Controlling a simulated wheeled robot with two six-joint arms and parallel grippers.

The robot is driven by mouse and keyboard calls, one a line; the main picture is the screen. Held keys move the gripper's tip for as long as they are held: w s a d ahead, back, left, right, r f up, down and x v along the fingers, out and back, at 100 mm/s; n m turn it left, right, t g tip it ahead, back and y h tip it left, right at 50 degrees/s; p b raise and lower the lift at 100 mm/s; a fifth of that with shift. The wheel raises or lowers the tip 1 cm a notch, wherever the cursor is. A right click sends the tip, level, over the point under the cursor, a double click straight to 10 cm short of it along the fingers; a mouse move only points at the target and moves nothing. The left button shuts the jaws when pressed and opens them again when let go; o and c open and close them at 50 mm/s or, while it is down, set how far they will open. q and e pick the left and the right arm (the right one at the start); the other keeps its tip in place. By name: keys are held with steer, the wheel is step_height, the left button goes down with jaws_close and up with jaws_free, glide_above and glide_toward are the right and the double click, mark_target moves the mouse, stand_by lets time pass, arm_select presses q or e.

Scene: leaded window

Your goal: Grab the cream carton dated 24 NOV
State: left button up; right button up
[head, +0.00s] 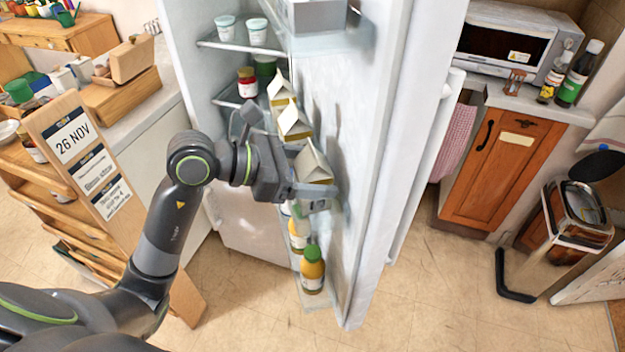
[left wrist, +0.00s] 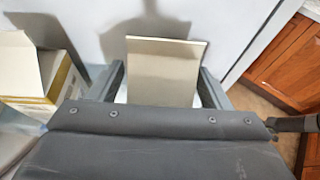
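Three cream cartons with gable tops stand in a row on the fridge door's shelf: a back one (head: 281,88), a middle one (head: 294,122) and a front one (head: 313,165). No date on them is readable. My left gripper (head: 316,196) is at the front carton. In the left wrist view my left gripper (left wrist: 165,88) has its fingers apart on either side of this carton's pale top (left wrist: 165,68), with narrow light gaps beside it. Another carton (left wrist: 28,72) stands left of the fingers. My right gripper is not in view.
The fridge door (head: 372,150) stands open beside the cartons. Bottles with a green-capped one (head: 312,270) stand on the lower door shelf. A board (head: 85,160) at left reads 26 NOV. Pots (head: 257,32) stand on a fridge shelf.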

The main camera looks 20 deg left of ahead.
arm_select(q)
steer(key=c, duration=1.1)
